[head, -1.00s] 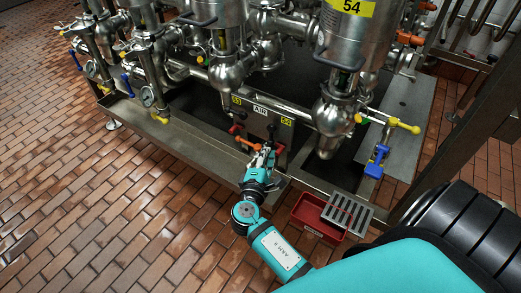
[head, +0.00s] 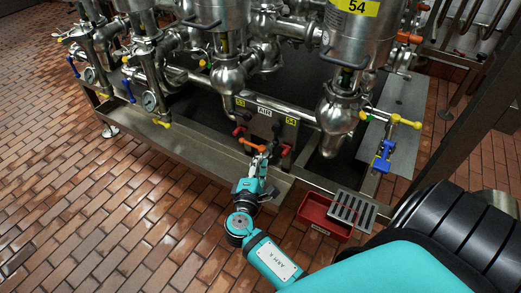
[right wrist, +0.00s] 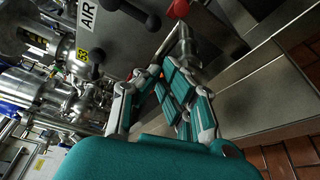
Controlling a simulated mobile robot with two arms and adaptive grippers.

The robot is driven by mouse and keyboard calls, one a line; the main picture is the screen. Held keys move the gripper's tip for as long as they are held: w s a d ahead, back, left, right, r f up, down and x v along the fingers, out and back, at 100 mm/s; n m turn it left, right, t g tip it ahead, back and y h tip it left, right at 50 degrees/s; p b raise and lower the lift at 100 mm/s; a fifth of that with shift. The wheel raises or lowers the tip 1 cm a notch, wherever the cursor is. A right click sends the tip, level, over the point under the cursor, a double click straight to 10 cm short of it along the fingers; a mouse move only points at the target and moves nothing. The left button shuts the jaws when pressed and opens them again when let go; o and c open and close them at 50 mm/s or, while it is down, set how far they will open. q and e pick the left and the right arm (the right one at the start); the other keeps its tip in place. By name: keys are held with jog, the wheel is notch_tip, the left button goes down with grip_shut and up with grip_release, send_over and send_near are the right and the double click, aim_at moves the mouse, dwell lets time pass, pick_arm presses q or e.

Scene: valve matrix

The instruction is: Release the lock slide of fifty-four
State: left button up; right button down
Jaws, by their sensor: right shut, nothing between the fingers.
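The grey panel in the head view carries the yellow 54 label (head: 291,121), with a red handle (head: 286,149) below it. An orange lever (head: 251,145) sticks out low on the panel's front. I cannot make out the lock slide itself. My right gripper (head: 264,156) is shut and empty, close in front of the panel beside the orange lever; contact cannot be told. In the right wrist view its fingers (right wrist: 160,76) close below a metal fitting (right wrist: 186,42) with a red part (right wrist: 178,9). My left gripper is not in view.
The AIR label (head: 265,111) and 53 label (head: 240,102) are on the same panel. The large 54 vessel (head: 352,45) stands above. A red bin (head: 322,218) with a grate (head: 353,210) lies right of my arm. The tiled floor (head: 110,200) at left is clear.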

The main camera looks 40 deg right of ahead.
jog(key=shift+v, duration=2.8)
